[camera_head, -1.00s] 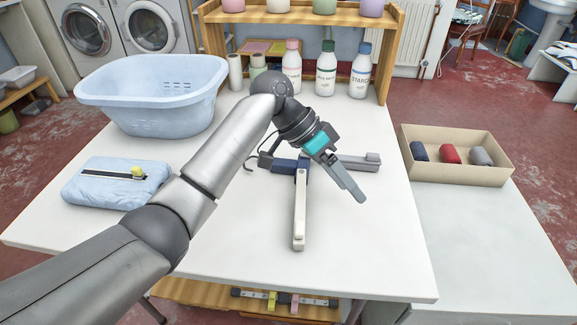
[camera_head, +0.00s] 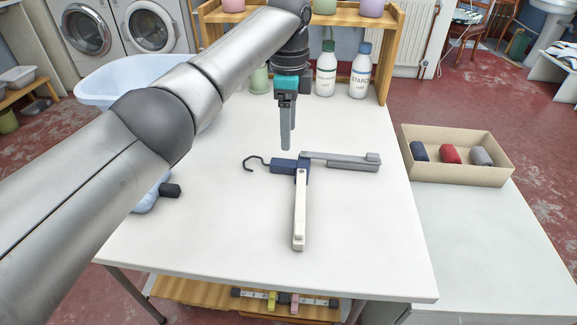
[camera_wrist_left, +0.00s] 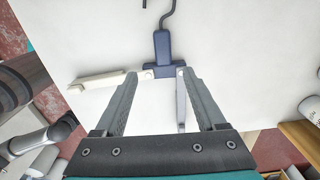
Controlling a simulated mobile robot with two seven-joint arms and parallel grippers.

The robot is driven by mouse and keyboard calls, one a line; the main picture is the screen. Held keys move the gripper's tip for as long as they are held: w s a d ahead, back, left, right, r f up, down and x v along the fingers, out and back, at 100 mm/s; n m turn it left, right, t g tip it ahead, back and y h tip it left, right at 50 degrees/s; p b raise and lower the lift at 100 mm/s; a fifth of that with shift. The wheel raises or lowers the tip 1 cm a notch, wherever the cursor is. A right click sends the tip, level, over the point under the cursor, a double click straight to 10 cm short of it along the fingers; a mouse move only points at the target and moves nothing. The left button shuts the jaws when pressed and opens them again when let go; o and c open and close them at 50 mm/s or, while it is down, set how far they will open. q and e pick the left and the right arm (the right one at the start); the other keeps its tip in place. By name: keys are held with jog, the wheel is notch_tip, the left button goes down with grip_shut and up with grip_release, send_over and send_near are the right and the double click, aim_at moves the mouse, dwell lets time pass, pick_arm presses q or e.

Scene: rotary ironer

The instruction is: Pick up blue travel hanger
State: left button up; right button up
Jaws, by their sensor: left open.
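The blue travel hanger (camera_head: 289,166) lies flat on the white table. It has a blue middle with a dark hook pointing left, a grey arm reaching right and an off-white arm reaching toward the table's front. My left gripper (camera_head: 286,147) points down behind and above the blue middle, apart from it. In the left wrist view, the hanger's blue body (camera_wrist_left: 162,48) shows beyond the fingertips, roughly centred between the spread, empty fingers of the left gripper (camera_wrist_left: 158,76). My right gripper is not in view.
A light-blue basin (camera_head: 98,80) stands at the back left, partly behind my arm. White bottles (camera_head: 326,72) stand at the back below a wooden shelf (camera_head: 395,45). A cardboard box (camera_head: 455,174) with rolled cloths is at the right.

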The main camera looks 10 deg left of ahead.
aim_at(286, 161)
pick_arm(q)
notch_tip(286, 161, down, 3)
jog(key=shift+f, duration=0.15)
jog(key=shift+w+a+f, duration=0.15)
jog(key=shift+f, duration=1.2)
jog(key=shift+w+a+f, duration=0.1)
jog(key=shift+a+f, duration=0.05)
jog(key=shift+f, duration=1.15)
grip_shut()
